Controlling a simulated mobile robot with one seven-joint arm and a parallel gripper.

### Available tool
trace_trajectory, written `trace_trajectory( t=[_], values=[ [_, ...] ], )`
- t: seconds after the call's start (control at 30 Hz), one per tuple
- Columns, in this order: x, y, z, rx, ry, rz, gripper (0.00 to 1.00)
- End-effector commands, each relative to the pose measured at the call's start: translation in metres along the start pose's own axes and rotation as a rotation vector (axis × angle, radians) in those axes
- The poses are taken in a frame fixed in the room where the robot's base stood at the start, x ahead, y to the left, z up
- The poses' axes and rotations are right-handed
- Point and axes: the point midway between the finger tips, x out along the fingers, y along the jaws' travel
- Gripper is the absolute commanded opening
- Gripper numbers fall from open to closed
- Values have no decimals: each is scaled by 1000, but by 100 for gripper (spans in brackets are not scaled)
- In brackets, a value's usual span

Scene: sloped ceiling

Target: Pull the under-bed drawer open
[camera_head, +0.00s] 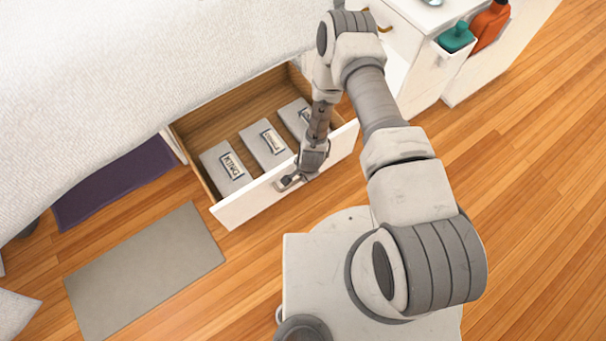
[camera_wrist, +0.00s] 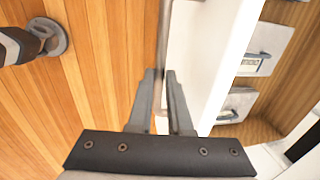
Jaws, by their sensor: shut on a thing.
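The under-bed drawer (camera_head: 243,204) stands pulled out from beneath the bed, with a white front and a wooden inside. Its white front also shows in the wrist view (camera_wrist: 228,60). My gripper (camera_head: 290,182) is at the outer face of the drawer front, near its middle. In the wrist view my gripper (camera_wrist: 161,74) has its two fingers on either side of the thin drawer handle (camera_wrist: 163,35), shut on it. Grey boxes with labels (camera_head: 225,168) lie inside the drawer. My arm hides part of the drawer's right side.
The bed (camera_head: 120,60) with a white cover is above the drawer. A grey mat (camera_head: 145,270) and a dark purple mat (camera_head: 115,185) lie on the wooden floor at left. A white cabinet (camera_head: 425,70) with bottles (camera_head: 456,37) stands at the upper right. The floor at right is clear.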

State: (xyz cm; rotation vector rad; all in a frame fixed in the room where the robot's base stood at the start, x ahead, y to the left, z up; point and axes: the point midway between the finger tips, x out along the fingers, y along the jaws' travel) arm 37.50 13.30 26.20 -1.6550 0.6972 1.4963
Motion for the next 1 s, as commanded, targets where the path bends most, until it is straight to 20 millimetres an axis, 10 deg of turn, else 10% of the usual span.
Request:
trace_trajectory(
  t=[0.67, 0.7, 0.83, 1.0],
  values=[
    [0, 0, 0, 0, 0, 0, 0],
    [0, 0, 0, 0, 0, 0, 24],
    [0, 0, 0, 0, 0, 0, 47],
    [0, 0, 0, 0, 0, -1, 47]
  ],
)
